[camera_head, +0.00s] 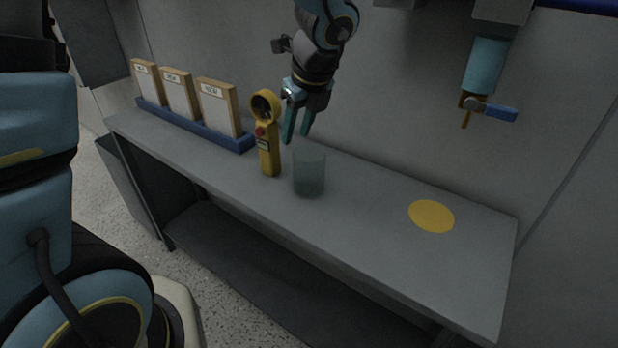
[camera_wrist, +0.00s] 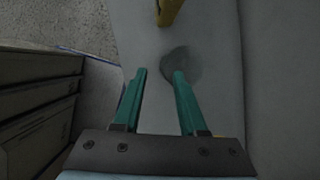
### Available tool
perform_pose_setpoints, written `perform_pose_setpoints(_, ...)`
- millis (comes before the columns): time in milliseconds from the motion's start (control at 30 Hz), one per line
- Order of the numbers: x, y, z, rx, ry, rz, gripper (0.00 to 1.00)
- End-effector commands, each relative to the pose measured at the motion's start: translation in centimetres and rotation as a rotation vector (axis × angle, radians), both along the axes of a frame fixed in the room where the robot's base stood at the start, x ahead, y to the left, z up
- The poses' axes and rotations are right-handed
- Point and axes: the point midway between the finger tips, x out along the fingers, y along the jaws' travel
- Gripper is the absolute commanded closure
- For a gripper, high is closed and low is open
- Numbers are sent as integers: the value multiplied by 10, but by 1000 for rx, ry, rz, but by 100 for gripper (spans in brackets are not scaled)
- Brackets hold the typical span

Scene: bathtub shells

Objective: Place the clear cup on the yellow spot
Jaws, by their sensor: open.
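The clear cup (camera_head: 309,174) stands upright on the grey counter, just right of a yellow handheld device. The yellow spot (camera_head: 431,216) is a flat, bare disc toward the counter's right end. My gripper (camera_head: 296,138) is open and empty, its green fingers pointing down above and behind the cup, apart from it. In the wrist view the two fingers (camera_wrist: 160,74) are spread, and a dark round shape that seems to be the cup (camera_wrist: 181,66) lies beyond the right fingertip. The cup's outline is faint there.
The yellow device (camera_head: 266,134) stands close left of the cup; part of it shows in the wrist view (camera_wrist: 170,10). The grey counter (camera_head: 365,207) is clear between cup and spot. A blue-handled tap (camera_head: 488,108) hangs above right.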

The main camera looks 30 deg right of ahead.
Motion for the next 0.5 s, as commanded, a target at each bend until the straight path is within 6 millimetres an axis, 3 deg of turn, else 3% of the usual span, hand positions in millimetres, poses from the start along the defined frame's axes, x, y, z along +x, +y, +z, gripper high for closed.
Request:
perform_pose_setpoints(133, -5, -14, -5, 38, -14, -115, 59)
perform_pose_setpoints(500, 13, -12, -49, 36, -13, -115, 59)
